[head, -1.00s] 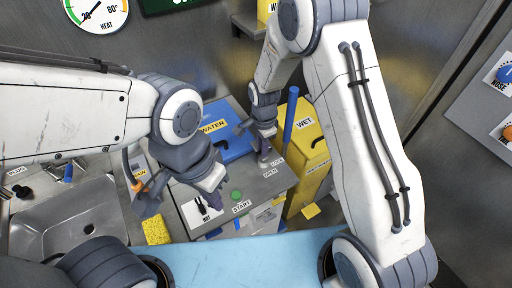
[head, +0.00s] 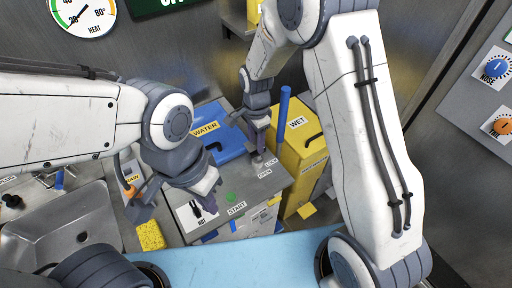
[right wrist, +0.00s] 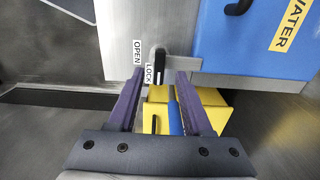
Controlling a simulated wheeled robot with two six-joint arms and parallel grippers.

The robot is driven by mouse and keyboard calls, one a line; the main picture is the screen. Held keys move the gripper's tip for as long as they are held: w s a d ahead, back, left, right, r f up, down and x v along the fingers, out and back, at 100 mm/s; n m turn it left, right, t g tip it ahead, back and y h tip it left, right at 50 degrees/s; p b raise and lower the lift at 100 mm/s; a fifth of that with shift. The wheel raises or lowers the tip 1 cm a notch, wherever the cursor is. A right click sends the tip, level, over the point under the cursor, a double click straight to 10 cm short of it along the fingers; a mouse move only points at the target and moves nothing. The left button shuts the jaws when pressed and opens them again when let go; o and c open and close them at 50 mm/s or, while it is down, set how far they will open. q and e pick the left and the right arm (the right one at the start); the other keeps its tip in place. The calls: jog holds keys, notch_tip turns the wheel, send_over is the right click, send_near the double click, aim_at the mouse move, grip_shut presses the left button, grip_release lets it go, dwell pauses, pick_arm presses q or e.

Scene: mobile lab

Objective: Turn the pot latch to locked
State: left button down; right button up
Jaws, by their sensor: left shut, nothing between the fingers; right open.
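The pot latch (right wrist: 160,66) is a small pale lever with a dark strip, on the grey metal top (head: 262,187). In the right wrist view it lies between my right gripper's fingertips (right wrist: 165,80), close to the LOCK label (right wrist: 149,74); the OPEN label (right wrist: 137,53) is beside it. The fingers are open, and I cannot tell whether either touches the latch. In the head view my right gripper (head: 257,146) is over the latch and partly hides it. My left gripper (head: 213,198) is shut and empty above the front of the grey top, near the START label.
A blue WATER lid (head: 222,146) is left of the latch. A yellow WET bin (head: 297,150) and an upright blue rod (head: 283,118) stand close on the right. A green button (head: 230,197) is in front. A sink (head: 60,228) and yellow sponge (head: 150,235) are at left.

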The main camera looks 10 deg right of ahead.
aim_at(255, 152)
notch_tip(255, 152, up, 7)
jog(key=shift+f, duration=0.2)
dwell(0.4)
jog(key=s+a+r+n, duration=0.1)
jog(key=s+r+n, duration=0.3)
jog(key=s+n, duration=0.6)
jog(key=s+a+r+n+y, duration=0.1)
jog(key=s+r+n, duration=0.3)
jog(key=s+n, duration=0.6)
jog(key=s+a, duration=0.1)
jog(key=s, duration=0.4)
jog(key=shift+s+n, duration=0.25)
jog(key=shift+n, duration=0.05)
